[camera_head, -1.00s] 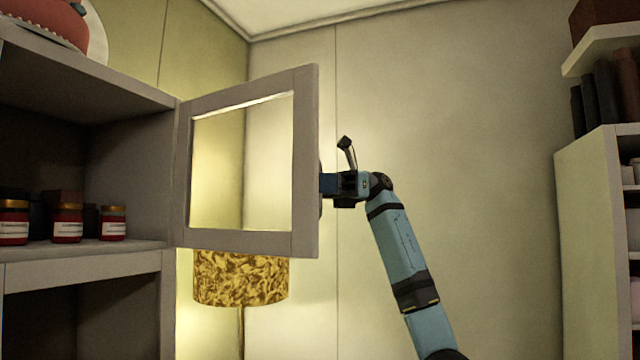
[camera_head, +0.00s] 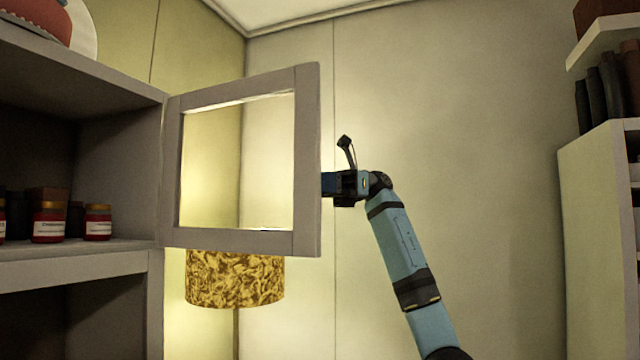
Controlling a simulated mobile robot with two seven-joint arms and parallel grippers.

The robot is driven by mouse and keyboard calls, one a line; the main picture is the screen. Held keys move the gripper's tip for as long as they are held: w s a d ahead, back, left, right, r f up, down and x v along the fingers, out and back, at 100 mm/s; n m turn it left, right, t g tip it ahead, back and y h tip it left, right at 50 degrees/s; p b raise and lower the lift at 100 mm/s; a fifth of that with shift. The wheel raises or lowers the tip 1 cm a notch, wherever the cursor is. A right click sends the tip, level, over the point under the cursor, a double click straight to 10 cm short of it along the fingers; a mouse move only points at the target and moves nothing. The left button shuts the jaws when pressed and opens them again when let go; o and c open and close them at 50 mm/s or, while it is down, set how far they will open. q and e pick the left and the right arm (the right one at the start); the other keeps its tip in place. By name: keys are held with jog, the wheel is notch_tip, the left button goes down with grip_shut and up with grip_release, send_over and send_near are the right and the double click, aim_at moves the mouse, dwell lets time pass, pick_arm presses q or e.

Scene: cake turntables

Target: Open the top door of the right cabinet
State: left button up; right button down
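The top door (camera_head: 306,160) of the cabinet (camera_head: 120,170) is a grey frame with a glass pane. It stands swung wide open, hinged on the cabinet's right side wall. My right gripper (camera_head: 328,184) is at the door's free outer edge, at about mid-height. Its fingers are largely hidden behind the door's edge, so I cannot see whether they are shut or touch a handle. My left gripper is not in view.
Several red jars (camera_head: 48,222) stand on the cabinet shelf at the left. A gold patterned lamp (camera_head: 235,279) stands below and behind the door. A white shelf unit (camera_head: 595,240) with dark books (camera_head: 610,85) above stands at the right. The wall between is bare.

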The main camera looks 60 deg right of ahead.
jog(key=c, duration=1.2)
grip_release()
jog(key=shift+w+a, duration=0.1)
jog(key=shift+o, duration=0.2)
jog(key=v, duration=1.4)
jog(key=shift+a, duration=0.1)
